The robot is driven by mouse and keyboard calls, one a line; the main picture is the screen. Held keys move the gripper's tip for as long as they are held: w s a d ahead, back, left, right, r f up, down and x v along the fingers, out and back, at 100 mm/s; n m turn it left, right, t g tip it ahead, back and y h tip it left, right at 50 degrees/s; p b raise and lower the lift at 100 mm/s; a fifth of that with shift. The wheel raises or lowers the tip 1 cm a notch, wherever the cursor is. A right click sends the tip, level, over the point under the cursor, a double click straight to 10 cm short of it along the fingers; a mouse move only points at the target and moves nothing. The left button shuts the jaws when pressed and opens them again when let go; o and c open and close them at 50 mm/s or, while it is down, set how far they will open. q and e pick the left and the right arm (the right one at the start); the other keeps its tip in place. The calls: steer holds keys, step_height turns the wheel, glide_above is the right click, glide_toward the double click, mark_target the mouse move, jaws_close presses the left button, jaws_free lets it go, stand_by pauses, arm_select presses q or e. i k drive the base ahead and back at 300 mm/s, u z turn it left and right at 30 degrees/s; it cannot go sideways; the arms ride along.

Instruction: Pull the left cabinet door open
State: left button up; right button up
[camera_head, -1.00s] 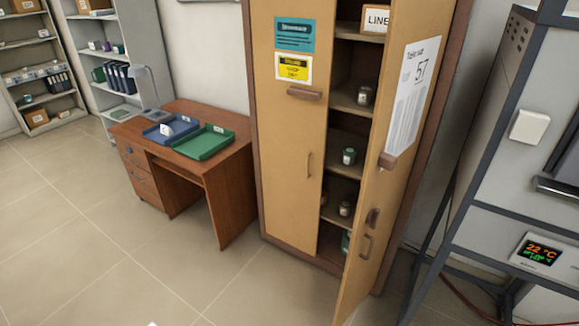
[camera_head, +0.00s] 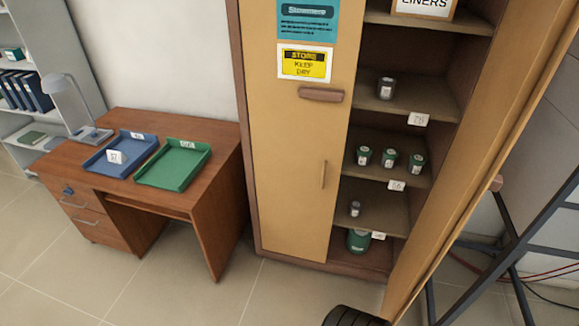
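The tall tan cabinet has a left door (camera_head: 292,165) that is shut. It carries a teal notice, a yellow store sign (camera_head: 305,63), a brown horizontal handle (camera_head: 322,95) and a thin vertical pull (camera_head: 323,175) near its right edge. The right door (camera_head: 485,165) stands swung open toward me, showing the shelves. Neither gripper's fingers show. A dark ribbed curved part (camera_head: 354,317) pokes in at the bottom edge; I cannot tell what it is.
Open shelves hold small jars, several green-labelled (camera_head: 389,160), and a liners box (camera_head: 425,8). A wooden desk (camera_head: 215,230) with a blue tray (camera_head: 100,165) and a green tray (camera_head: 175,165) stands left. A dark metal frame (camera_head: 520,240) is at right.

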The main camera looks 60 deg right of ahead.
mark_target(298, 144)
steer(key=z, duration=0.3)
steer(key=i, duration=1)
steer(key=z, duration=1.55)
steer(key=i, duration=0.85)
steer(key=z, duration=0.85)
